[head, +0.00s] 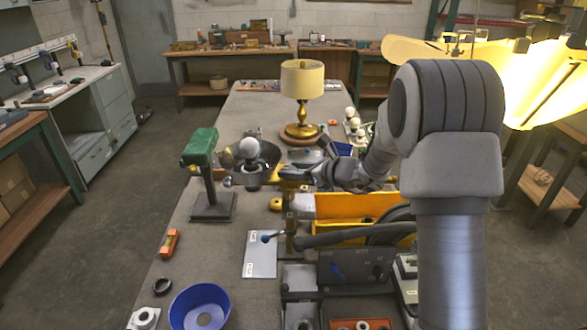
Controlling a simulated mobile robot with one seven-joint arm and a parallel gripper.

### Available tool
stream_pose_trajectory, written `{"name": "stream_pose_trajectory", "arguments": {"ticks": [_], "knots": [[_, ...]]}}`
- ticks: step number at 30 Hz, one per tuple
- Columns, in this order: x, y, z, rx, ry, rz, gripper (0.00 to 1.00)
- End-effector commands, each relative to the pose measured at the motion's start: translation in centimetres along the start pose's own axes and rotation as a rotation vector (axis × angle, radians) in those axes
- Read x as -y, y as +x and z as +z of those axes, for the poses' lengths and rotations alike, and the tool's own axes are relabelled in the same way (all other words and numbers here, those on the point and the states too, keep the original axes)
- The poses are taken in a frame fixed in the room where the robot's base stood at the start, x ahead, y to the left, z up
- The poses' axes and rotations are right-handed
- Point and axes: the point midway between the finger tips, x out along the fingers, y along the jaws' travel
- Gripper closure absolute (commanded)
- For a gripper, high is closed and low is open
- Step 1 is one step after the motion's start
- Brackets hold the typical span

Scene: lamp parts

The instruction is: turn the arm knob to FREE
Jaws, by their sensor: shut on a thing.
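My gripper (297,174) is at the middle of the bench, reaching left from my arm. It is shut on a small yellow piece (287,172), mostly hidden by the fingers; I cannot tell whether this is the arm knob. Just left of it is a dark lamp bowl (268,158) with a white bulb (249,149). Nearer, a blue ball-ended lever (266,238) sits at an upright post (291,230), over a pale plate (260,258) with small labels. The label words are too small to read.
A green-headed stand (200,165) is left of the bowl. A brass table lamp (301,95) stands behind. Yellow bins (360,206) and a dark panel (352,268) crowd the right. A blue bowl (199,307) is in front. The bench's left front has some clear room.

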Motion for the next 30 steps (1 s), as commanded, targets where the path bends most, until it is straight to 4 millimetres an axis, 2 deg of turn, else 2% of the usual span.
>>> {"name": "stream_pose_trajectory", "arguments": {"ticks": [9, 20, 21, 23, 30], "knots": [[0.33, -0.05, 0.25, 0.004, -0.058, 0.141, 1.00], [0.23, -0.03, 0.17, 0.003, -0.064, 0.155, 1.00], [0.22, -0.03, 0.17, 0.003, -0.064, 0.155, 0.41], [0.22, -0.03, 0.16, 0.003, -0.064, 0.155, 0.33], [0.24, -0.04, 0.07, 0.001, -0.063, 0.154, 0.33]]}}
